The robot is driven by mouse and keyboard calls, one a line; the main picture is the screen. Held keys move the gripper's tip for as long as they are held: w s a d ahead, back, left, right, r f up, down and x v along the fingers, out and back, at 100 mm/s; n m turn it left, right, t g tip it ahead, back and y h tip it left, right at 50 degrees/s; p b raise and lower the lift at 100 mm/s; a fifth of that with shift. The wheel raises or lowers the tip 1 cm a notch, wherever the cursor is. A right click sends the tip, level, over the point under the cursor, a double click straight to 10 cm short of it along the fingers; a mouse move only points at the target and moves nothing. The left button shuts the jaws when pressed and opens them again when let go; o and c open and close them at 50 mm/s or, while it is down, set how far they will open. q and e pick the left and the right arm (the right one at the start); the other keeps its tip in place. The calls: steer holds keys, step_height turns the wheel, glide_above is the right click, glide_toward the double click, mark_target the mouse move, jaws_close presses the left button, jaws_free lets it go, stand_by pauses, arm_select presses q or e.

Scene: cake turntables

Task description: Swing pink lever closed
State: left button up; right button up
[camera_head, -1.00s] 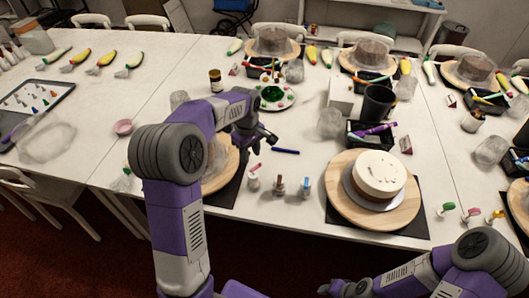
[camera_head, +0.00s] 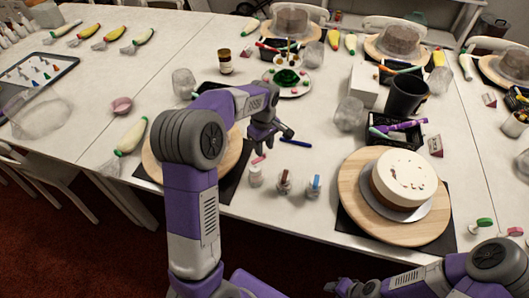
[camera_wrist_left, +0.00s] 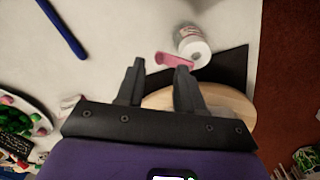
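The pink lever (camera_head: 258,160) sits on top of a small white bottle (camera_head: 255,177) on the table, left of the two bottles with brown and blue levers. My left gripper (camera_head: 276,143) is just behind and above it, reaching down toward the table. In the left wrist view the gripper (camera_wrist_left: 160,66) is open with nothing held between its fingers. The pink lever (camera_wrist_left: 174,60) shows right at the fingertips there, partly behind the right finger; I cannot tell if they touch. My right gripper (camera_head: 338,287) is small at the bottom edge, and its fingers are unclear.
The brown-lever bottle (camera_head: 283,184) and blue-lever bottle (camera_head: 314,185) stand close on the right. A blue pen (camera_head: 296,142) lies behind. A cake (camera_head: 403,177) on a wooden turntable (camera_head: 357,205) stands at right. Another turntable (camera_head: 166,171) is partly hidden behind my left arm.

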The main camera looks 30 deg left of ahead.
mark_target(259, 158)
arm_select(q)
steer(key=shift+f, duration=1.3)
jaws_close()
